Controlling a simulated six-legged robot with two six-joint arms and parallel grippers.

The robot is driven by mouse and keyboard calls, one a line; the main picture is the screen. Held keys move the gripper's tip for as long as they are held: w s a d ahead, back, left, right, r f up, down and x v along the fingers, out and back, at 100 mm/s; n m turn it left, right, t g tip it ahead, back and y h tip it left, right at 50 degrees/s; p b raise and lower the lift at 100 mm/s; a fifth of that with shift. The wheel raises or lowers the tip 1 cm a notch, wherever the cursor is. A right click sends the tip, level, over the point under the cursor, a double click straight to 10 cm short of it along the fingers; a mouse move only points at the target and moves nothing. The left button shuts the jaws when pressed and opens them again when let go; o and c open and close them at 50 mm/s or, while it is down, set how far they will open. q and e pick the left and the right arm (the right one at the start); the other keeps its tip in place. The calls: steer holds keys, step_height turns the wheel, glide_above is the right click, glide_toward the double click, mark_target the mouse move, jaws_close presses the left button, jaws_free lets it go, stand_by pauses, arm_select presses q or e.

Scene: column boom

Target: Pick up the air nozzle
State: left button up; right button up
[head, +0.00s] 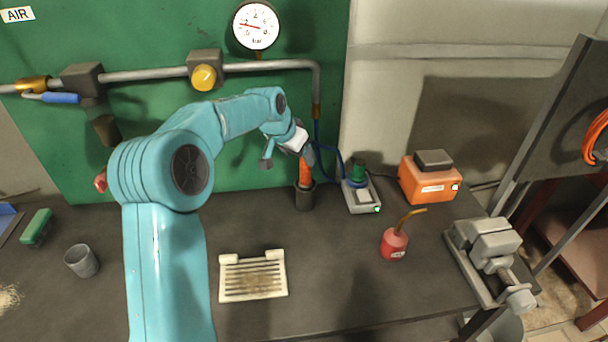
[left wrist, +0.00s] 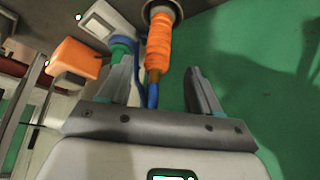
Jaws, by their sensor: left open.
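The air nozzle (head: 305,172) has an orange grip and stands upright in a dark cup-shaped holder (head: 305,196) at the back of the bench. A blue hose runs from it beside the pipe. My left gripper (head: 307,154) is at the top of the nozzle in the head view. In the left wrist view the open jaws (left wrist: 160,72) have the nozzle's ribbed orange grip (left wrist: 159,43) and blue hose between and just beyond them. Contact with the grip cannot be told. My right gripper is not in view.
Right of the holder stand a grey device with a green top (head: 361,194), an orange box (head: 430,181), a red oil can (head: 394,243) and a vise (head: 487,255). A cream slotted tray (head: 224,278) lies in front. Pipework with a gauge (head: 256,25) runs above.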

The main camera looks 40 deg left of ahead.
mark_target(306, 181)
arm_select(q)
steer(key=shift+w+d+f, duration=0.2)
steer(key=shift+w+f, duration=0.6)
steer(key=shift+f, duration=0.05)
steer(key=shift+w+f, duration=0.1)
steer(key=shift+f, duration=0.15)
steer(key=shift+w+a+f+p, duration=0.1)
steer(key=shift+w+f+p, duration=0.05)
steer(key=shift+f+p, duration=0.4)
steer(key=shift+w+a+f+p, duration=0.1)
steer(key=shift+f+p, duration=0.3)
steer(key=shift+f, duration=0.1)
steer(key=shift+x, duration=1.25)
steer(key=shift+w, duration=0.3)
steer(key=shift+s+r, duration=0.1)
steer(key=shift+s, duration=0.2)
steer(key=shift+c, duration=0.4)
steer(key=c, duration=1)
steer(key=shift+w+d, duration=0.1)
steer(key=shift+w, duration=0.05)
steer(key=shift+c, duration=0.5)
